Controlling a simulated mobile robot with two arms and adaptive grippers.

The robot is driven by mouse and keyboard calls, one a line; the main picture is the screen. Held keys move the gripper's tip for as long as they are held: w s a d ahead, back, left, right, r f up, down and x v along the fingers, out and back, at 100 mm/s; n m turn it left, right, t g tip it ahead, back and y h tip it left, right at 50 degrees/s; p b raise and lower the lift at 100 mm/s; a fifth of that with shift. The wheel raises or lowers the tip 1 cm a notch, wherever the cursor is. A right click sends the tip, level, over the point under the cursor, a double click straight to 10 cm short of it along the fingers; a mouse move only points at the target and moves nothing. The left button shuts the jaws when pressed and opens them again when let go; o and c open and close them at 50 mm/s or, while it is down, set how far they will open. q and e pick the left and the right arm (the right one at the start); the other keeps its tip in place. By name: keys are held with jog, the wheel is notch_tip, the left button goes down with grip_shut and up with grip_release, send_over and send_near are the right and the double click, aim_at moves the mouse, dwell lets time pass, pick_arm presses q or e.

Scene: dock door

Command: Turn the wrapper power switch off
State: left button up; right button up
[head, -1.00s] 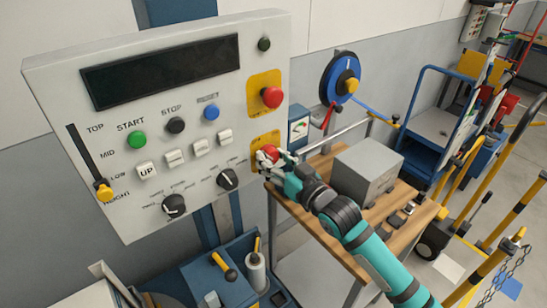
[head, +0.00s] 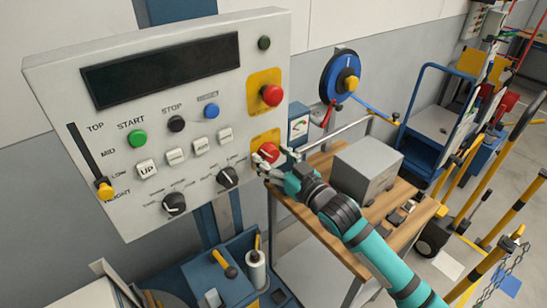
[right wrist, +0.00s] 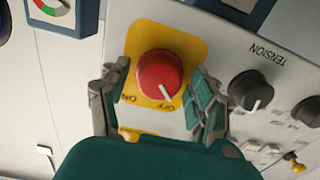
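The wrapper power switch is a red round knob (head: 268,152) on a yellow plate (head: 258,139) at the lower right of the grey control panel. In the right wrist view the knob (right wrist: 158,74) has a white pointer mark toward the OFF label; ON is printed beside it. My right gripper (head: 270,160) is at the knob. In the right wrist view its fingers (right wrist: 159,70) stand open on both sides of the knob, with visible gaps. My left gripper is not in view.
The panel (head: 60,80) also carries a red button (head: 271,95) above, several push buttons, and black dials such as the nearby TENSION dial (right wrist: 250,90). A wooden-topped bench (head: 310,220) with a grey box (head: 367,170) stands below my right arm.

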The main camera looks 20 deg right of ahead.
jog(key=shift+s, duration=0.1)
jog(key=v, duration=1.1)
jog(key=shift+s+d, duration=0.15)
jog(key=shift+s, duration=0.25)
